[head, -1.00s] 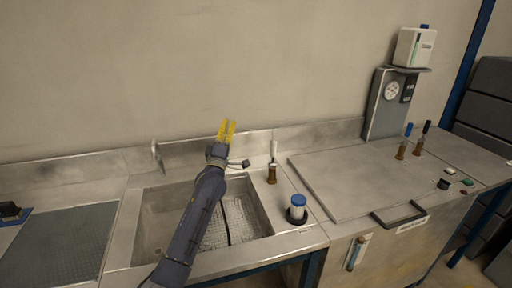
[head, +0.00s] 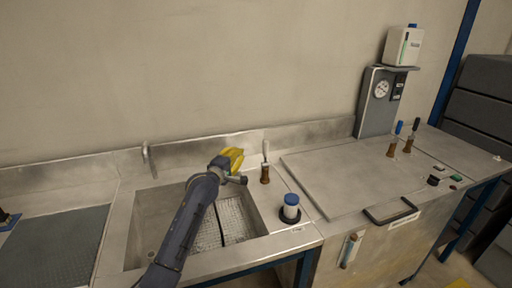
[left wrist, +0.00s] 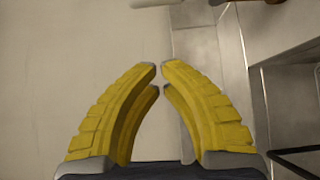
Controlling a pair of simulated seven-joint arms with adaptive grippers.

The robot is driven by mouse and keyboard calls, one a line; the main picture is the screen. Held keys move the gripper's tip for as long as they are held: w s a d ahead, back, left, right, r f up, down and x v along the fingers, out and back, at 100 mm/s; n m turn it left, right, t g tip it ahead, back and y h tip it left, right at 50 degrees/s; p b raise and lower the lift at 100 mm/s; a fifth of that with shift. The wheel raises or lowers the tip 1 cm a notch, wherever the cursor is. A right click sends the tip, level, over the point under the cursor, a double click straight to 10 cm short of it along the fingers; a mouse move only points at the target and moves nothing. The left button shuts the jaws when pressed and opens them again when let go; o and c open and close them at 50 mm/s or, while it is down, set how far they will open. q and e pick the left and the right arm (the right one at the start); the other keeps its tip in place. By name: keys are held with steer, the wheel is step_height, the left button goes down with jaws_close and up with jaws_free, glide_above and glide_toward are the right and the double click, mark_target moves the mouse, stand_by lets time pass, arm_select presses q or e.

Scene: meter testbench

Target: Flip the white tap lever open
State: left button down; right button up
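The white tap lever (head: 265,151) stands upright on a brass tap body (head: 265,174), on the metal counter behind the sink's right corner. In the left wrist view the lever's white end (left wrist: 155,3) shows at the top edge, partly cut off. My left gripper (head: 239,156) is just left of the lever in the head view, with a gap between them. Its yellow fingers (left wrist: 160,66) have their tips nearly together with nothing between them, so it looks shut and empty. My right gripper is not in view.
The sink (head: 168,212) lies below my left arm, with a faucet (head: 148,158) behind it. A blue-capped container (head: 290,207) stands right of the sink. A blue-handled tap (head: 394,140) and a black-handled tap (head: 411,136) stand further right. The wall is behind.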

mark_target(265, 154)
arm_select(q)
steer(key=w+d, duration=0.6)
steer(key=d, duration=0.1)
steer(key=shift+w, duration=0.2)
stand_by(1.1)
steer(key=shift+a, duration=0.1)
stand_by(0.3)
